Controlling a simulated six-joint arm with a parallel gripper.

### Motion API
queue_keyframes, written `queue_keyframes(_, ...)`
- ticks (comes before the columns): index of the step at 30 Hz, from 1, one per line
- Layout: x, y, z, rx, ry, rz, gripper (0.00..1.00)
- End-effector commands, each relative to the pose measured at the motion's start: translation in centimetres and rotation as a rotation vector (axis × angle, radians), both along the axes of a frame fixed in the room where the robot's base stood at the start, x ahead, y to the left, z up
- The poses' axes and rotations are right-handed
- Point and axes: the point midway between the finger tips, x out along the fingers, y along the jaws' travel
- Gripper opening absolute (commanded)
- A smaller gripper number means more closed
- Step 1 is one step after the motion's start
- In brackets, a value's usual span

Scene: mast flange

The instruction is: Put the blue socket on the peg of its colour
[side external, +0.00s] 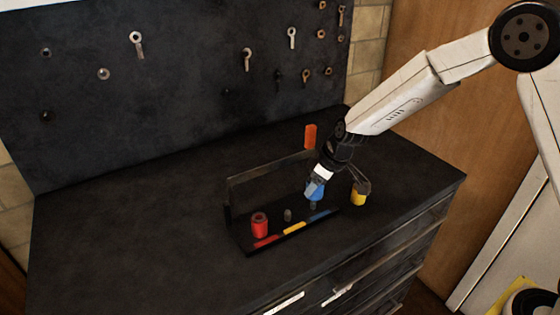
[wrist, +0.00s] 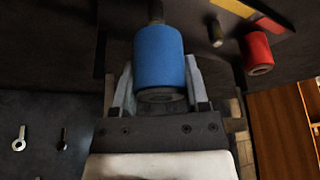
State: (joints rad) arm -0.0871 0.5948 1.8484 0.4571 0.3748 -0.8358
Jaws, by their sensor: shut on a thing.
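The blue socket (side external: 315,190) is gripped between the two fingers of my gripper (side external: 317,184). It also shows in the wrist view (wrist: 161,58), with a finger on each side. A grey peg (wrist: 155,10) lines up with the socket's far end in the wrist view. In the side view the socket is upright or nearly so over the peg by the blue mark (side external: 320,215). I cannot tell whether it is just above the peg's tip or around it. The black rack (side external: 250,243) carries red, yellow and blue marks.
The red socket (side external: 259,225) sits at the rack's left end by the red mark. The middle peg (side external: 287,215) is bare. A yellow socket (side external: 358,195) stands on the bench right of the rack. An orange block (side external: 310,136) stands behind. The bench's left side is clear.

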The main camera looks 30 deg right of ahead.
Motion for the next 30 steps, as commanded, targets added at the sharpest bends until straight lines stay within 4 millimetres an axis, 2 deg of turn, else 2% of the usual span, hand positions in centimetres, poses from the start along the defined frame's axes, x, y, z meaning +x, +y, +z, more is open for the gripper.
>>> queue_keyframes(30,0.02,0.01,-0.88,0.001,0.000,0.000,0.00)
